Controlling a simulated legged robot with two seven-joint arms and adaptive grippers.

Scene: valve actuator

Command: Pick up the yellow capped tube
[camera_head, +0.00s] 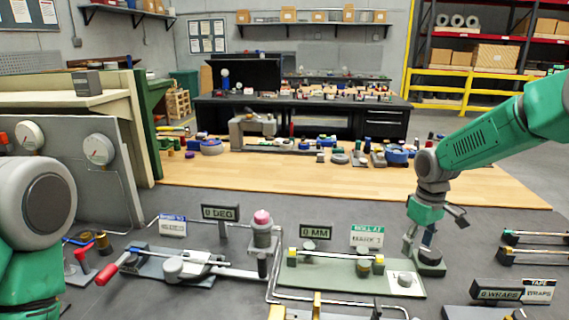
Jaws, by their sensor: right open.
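A thin tube with yellow ends (335,259) lies across the green plate (325,278) behind a brass fitting, below the "0 MM" sign. It seems to be the yellow capped tube, but similar rods with yellowish ends (535,238) lie at the right edge. My right gripper (431,232) reaches down from the right, open, with fingers spread above a small dark post on a green base (430,267). It is to the right of the tube and apart from it. I cannot tell whether it touches the post. My left arm shows at the left edge, its gripper out of frame.
A lever valve with a red handle (107,274) and a pink-topped post (262,228) stand left of the plate. Gauges (99,149) are on a panel at left. Small signs (498,294) stand at right. A wooden bench top (300,178) with many small items lies behind.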

